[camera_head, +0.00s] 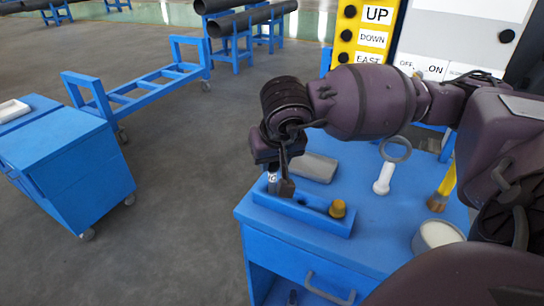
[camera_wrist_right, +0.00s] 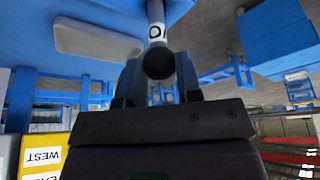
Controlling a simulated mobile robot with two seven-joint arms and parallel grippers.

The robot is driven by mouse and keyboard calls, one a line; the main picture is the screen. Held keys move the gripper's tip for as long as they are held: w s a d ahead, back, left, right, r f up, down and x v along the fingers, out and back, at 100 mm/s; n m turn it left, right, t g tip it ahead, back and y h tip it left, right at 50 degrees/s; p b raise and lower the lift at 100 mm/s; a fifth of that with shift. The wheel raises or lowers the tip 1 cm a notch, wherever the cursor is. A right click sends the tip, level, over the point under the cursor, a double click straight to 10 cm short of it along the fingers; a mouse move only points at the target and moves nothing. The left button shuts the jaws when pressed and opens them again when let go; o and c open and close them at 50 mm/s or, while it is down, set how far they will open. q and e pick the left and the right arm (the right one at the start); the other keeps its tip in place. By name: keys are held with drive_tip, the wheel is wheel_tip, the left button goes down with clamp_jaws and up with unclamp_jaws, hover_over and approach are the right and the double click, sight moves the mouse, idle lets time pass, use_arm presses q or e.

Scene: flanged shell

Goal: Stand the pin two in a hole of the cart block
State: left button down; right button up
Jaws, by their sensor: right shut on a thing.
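The blue cart block (camera_head: 318,222) lies along the front left edge of the blue cart top. A brass-coloured pin (camera_head: 337,209) stands at its right end, and a dark hole shows near its middle. My right gripper (camera_head: 281,184) is shut on a pale grey pin, taken as the pin two (camera_head: 272,178), over the block's left end. In the right wrist view, the pin two (camera_wrist_right: 156,18) sticks out beyond the fingers, with a dark round end between them (camera_wrist_right: 158,68). I cannot tell whether its lower end is in a hole or just above. My left gripper is not in view.
A grey box (camera_head: 314,167) lies behind the block. A white handled thing (camera_head: 383,180), a ring (camera_head: 395,149), a brush (camera_head: 440,190) and a white-filled round container (camera_head: 438,235) are to the right. Another blue cart (camera_head: 65,160) stands at left across open floor.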

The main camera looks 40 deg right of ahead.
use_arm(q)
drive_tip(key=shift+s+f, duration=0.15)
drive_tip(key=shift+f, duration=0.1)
use_arm(e)
drive_tip(key=shift+f, duration=0.3)
drive_tip(key=o, duration=1.1)
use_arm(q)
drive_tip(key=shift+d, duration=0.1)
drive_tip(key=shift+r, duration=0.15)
use_arm(e)
drive_tip(key=v, duration=0.3)
drive_tip(key=shift+w+r, duration=0.1)
drive_tip(key=shift+r, duration=0.05)
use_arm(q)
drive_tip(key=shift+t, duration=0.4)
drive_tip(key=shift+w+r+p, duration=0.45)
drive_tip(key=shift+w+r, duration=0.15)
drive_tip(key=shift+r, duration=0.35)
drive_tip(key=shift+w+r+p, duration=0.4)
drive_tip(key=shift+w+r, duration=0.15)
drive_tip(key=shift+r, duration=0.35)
use_arm(e)
drive_tip(key=shift+v, duration=3.85)
